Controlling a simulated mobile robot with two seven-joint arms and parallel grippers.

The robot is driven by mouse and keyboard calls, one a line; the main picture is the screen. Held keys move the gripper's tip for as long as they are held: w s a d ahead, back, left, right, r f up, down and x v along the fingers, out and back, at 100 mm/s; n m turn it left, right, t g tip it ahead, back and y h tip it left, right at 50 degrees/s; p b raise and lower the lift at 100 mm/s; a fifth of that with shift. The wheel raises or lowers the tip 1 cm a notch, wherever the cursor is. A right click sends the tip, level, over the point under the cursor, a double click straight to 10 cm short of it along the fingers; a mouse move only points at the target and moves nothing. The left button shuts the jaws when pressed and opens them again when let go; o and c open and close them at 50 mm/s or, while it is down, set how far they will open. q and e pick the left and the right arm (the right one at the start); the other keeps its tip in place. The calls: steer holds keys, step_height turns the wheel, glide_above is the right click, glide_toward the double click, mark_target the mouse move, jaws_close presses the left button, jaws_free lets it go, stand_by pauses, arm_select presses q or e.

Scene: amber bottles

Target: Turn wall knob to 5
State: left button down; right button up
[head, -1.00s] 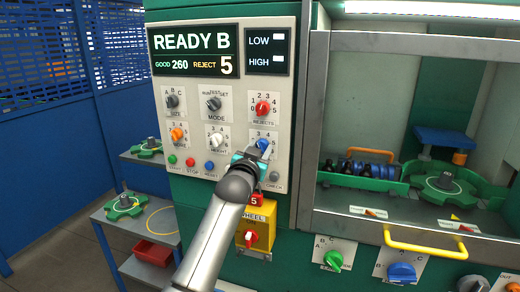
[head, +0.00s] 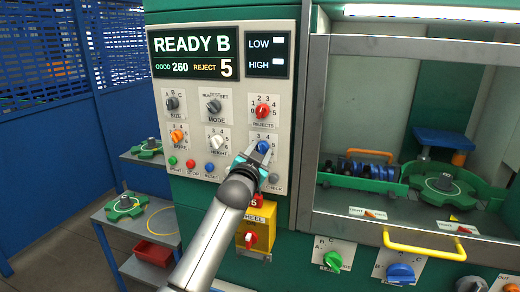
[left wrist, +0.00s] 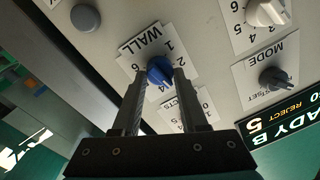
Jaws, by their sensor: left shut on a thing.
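In the left wrist view the two dark fingers of my left gripper (left wrist: 160,78) are shut on the knob, one on each side. The fingers hide part of the scale, and I cannot tell which number the knob points to. My right gripper is not in view.
The red REJECTS knob (head: 263,110) is just above and the white HEIGHT knob (head: 216,141) just left. A grey CHECK button (head: 274,178) lies below right. The display (head: 195,53) reads READY B. A yellow handle (head: 425,244) sticks out at the right.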

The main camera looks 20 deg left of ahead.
arm_select(q)
steer(key=m+p, duration=0.1)
steer(key=m, duration=0.3)
steer(key=shift+f, duration=0.1)
steer(key=m, duration=0.4)
steer(key=shift+m+h+p, duration=0.3)
steer(key=shift+m+p, duration=0.1)
steer(key=m, duration=0.4)
steer(key=shift+f+m+t+p, duration=0.15)
steer(key=shift+m+t+p, duration=0.15)
steer(key=m, duration=0.4)
steer(key=shift+m+h+p, duration=0.3)
steer(key=shift+p, duration=0.05)
steer(key=shift+f, duration=0.1)
steer(key=shift+c, duration=2.2)
jaws_free()
